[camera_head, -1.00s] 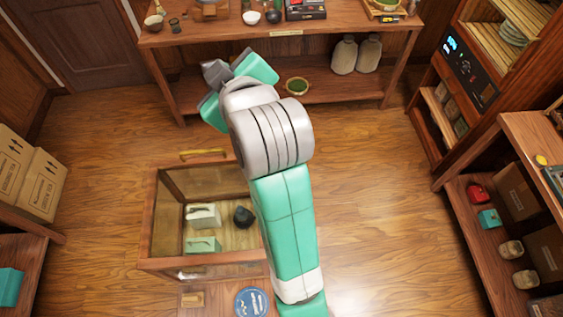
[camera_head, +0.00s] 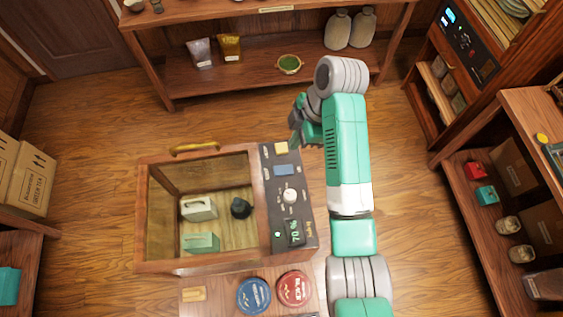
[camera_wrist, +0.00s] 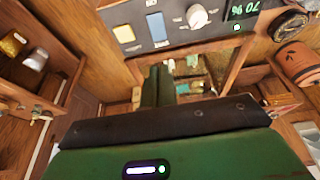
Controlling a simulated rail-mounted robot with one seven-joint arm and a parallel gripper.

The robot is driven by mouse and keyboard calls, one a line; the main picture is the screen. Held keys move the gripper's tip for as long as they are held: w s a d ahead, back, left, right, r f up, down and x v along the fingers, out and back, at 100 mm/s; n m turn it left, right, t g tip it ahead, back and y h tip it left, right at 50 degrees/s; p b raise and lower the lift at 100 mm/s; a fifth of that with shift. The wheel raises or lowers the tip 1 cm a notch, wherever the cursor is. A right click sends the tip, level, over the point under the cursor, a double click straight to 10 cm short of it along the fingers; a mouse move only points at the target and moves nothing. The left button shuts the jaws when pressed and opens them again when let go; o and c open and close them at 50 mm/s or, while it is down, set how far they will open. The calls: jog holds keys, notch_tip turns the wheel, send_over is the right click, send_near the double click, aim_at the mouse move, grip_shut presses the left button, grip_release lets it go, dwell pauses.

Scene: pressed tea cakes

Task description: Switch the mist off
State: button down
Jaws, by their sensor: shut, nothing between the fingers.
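A wooden box with glass sides (camera_head: 150,215) stands on the floor side of the room, with a dark control panel (camera_head: 267,205) along its right edge. The panel carries a yellow button (camera_head: 281,148), a blue switch (camera_head: 284,169), a white knob (camera_head: 290,195) and a lit display (camera_head: 294,232) that seems to read 70%. A small green light (camera_head: 277,234) glows beside the display. The labels are too small to read. My gripper (camera_head: 296,138) is shut and empty, just beyond the panel's far right corner. The wrist view shows its fingers (camera_wrist: 157,88) below the blue switch (camera_wrist: 157,28).
A blue tin (camera_head: 253,295) and a red tin (camera_head: 294,288) lie in front.

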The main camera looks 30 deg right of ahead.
aim_at(279, 170)
jog(key=x, duration=0.4)
jog(key=p+x, duration=0.1)
jog(key=x, duration=0.3)
jog(key=p+x, duration=0.1)
jog(key=x, duration=0.4)
jog(key=shift+d, duration=0.3)
jog(key=shift+f, duration=0.2)
jog(key=shift+w+f+b, duration=0.2)
jog(key=shift+f+b, duration=0.2)
jog(key=shift+b, duration=0.4)
jog(key=shift+s+a+r+h, duration=0.15)
jog(key=shift+s+h, duration=0.05)
jog(key=shift+h, duration=0.1)
jog(key=shift+s+d, duration=0.25)
jog(key=shift+d, duration=0.6)
